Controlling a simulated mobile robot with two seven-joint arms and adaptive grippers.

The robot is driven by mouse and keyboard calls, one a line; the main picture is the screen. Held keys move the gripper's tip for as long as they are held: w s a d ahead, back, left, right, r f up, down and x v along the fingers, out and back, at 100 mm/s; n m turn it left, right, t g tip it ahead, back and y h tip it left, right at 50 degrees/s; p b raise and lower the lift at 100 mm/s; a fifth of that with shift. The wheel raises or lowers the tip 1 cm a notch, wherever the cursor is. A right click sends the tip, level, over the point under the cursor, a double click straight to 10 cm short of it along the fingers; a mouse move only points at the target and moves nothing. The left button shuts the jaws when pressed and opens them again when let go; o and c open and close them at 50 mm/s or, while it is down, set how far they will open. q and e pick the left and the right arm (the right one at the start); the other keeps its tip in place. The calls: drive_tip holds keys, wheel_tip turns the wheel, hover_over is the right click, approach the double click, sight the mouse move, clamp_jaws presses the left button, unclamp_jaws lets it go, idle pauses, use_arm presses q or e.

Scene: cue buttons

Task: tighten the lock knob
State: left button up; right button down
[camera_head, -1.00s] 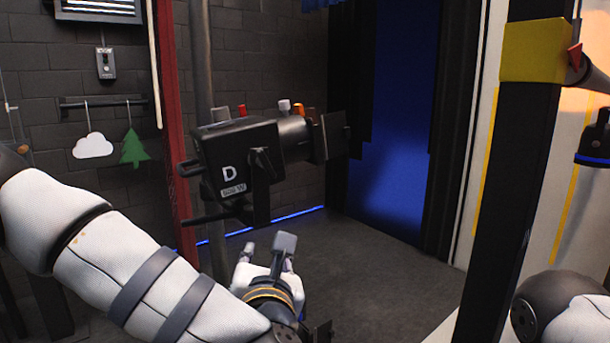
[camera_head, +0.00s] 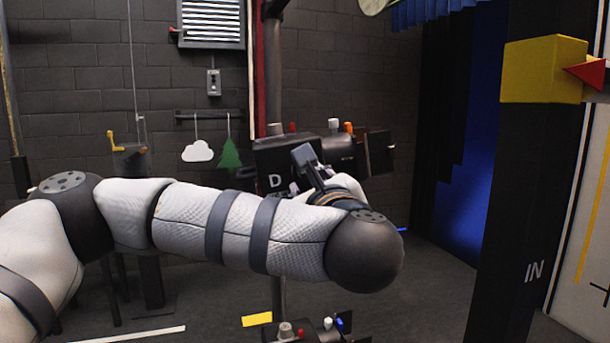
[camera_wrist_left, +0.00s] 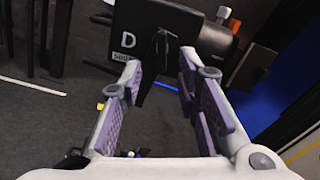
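A black stage lamp (camera_head: 285,152) marked "D" hangs on a pole at the centre of the head view. It also shows at the top of the left wrist view (camera_wrist_left: 175,20). A dark upright piece on its near side, apparently the lock knob with its bracket (camera_wrist_left: 162,48), shows between my finger lines in the wrist view. My left gripper (camera_head: 300,172) is in front of the lamp and hides that piece in the head view. In the wrist view the gripper (camera_wrist_left: 158,78) is open, its purple pads apart and empty. I cannot tell whether they touch anything. My right gripper is out of view.
A black post (camera_head: 505,200) with a yellow block (camera_head: 543,68) stands at the right. A second fixture with small coloured knobs (camera_head: 318,330) is low at the bottom centre. A white cloud (camera_head: 197,151) and green tree (camera_head: 229,154) hang on the back wall.

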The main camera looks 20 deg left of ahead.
use_arm(q)
drive_tip(key=x, duration=0.7)
drive_tip(key=shift+w+r, duration=0.15)
drive_tip(key=shift+w, duration=0.05)
clamp_jaws()
